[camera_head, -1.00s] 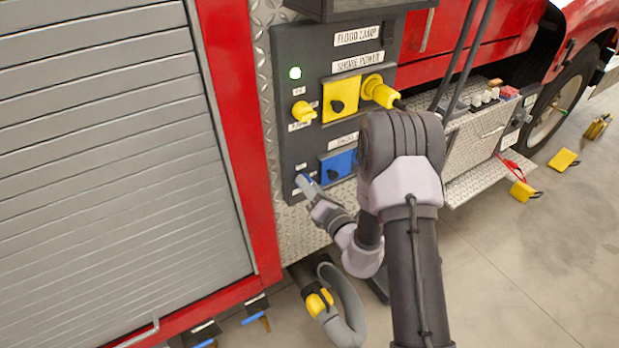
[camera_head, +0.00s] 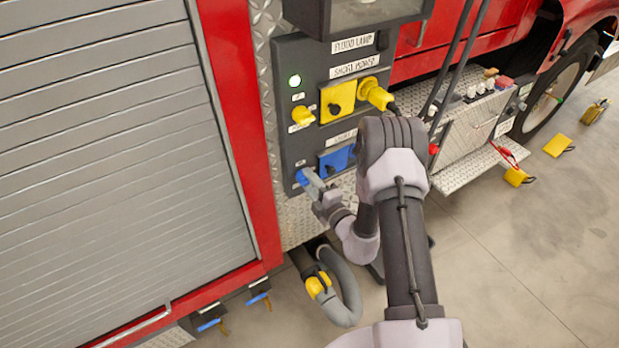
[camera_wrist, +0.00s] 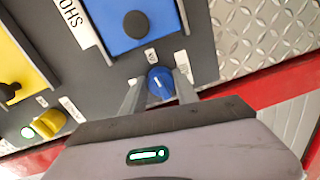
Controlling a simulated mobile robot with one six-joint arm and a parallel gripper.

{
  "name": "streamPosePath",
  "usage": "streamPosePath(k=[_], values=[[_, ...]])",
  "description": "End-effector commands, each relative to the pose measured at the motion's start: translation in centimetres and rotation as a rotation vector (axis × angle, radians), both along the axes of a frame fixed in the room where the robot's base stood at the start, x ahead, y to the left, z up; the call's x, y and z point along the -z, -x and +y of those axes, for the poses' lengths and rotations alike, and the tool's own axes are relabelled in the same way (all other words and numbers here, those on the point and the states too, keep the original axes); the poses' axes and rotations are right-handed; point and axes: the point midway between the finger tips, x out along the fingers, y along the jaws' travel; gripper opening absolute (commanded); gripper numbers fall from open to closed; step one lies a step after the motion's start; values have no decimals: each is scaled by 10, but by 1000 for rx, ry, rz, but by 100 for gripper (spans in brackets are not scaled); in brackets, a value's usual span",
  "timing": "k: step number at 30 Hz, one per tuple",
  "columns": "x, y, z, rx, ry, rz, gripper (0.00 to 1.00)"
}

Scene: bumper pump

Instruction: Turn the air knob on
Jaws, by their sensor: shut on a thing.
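The blue air knob (camera_head: 300,177) is at the lower left of the dark control panel, below the yellow knob and left of the blue outlet cover. In the wrist view the round blue knob (camera_wrist: 160,83) sits between my two fingers, with a pale mark on its face. My gripper (camera_head: 308,182) reaches the knob from the lower right and is shut on it. It also shows in the wrist view (camera_wrist: 159,88), one finger on each side of the knob. Small labels by the knob are too small to read.
The panel (camera_head: 288,135) also carries a yellow knob (camera_head: 303,116), a lit green lamp (camera_head: 295,81), a yellow cover with a plug (camera_head: 374,94) and a blue cover (camera_head: 336,160). A grey hose (camera_head: 346,300) hangs below. A silver shutter (camera_head: 110,160) stands left.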

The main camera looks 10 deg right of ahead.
Motion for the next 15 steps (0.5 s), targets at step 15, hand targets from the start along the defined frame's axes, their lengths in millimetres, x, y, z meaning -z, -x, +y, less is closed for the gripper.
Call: streamPosePath(k=[15], values=[[-1, -1, 0, 0, -141, 42, 0]])
